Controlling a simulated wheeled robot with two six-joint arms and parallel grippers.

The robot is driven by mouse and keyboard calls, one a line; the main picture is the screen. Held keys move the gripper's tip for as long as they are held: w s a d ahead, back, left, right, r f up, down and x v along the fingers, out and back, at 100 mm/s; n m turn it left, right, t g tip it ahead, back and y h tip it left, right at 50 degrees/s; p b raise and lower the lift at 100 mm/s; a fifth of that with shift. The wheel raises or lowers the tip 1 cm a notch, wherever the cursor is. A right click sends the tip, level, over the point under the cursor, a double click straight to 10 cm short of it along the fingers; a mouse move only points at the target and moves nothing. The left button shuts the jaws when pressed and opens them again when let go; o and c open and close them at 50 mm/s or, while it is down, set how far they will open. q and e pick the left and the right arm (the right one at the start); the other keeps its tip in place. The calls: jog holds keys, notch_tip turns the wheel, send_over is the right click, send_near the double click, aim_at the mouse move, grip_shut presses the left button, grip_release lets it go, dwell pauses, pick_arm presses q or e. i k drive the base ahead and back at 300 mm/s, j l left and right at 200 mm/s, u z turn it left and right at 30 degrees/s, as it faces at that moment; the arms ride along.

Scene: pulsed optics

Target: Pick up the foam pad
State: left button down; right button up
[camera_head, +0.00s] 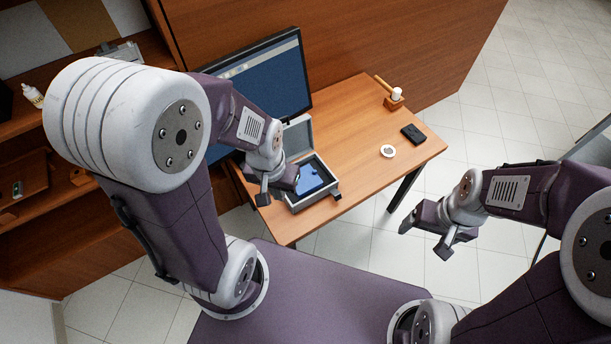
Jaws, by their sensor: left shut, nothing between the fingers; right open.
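A dark, flat rectangular block (413,134) lies at the right end of the wooden table; it may be the foam pad, but I cannot tell for sure. An open grey case (323,198) with a blue interior stands at the table's front edge, its lid raised at the back. My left gripper (275,193) is at the case's left side, shut and empty, and hides part of the case. My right gripper (424,239) is open and empty, in front of the table's right end and apart from the objects.
A white ring-shaped piece (388,152) lies near the dark block. A small wooden stand (394,103) with a white-headed tool is at the back right. A monitor (270,80) stands behind the case. The tabletop between case and ring is clear.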

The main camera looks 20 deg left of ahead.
aim_at(419, 137)
jog(key=i+l+u, duration=0.55)
jog(key=u, duration=0.15)
jog(key=i+l+u, duration=0.15)
jog(key=l+u, duration=0.25)
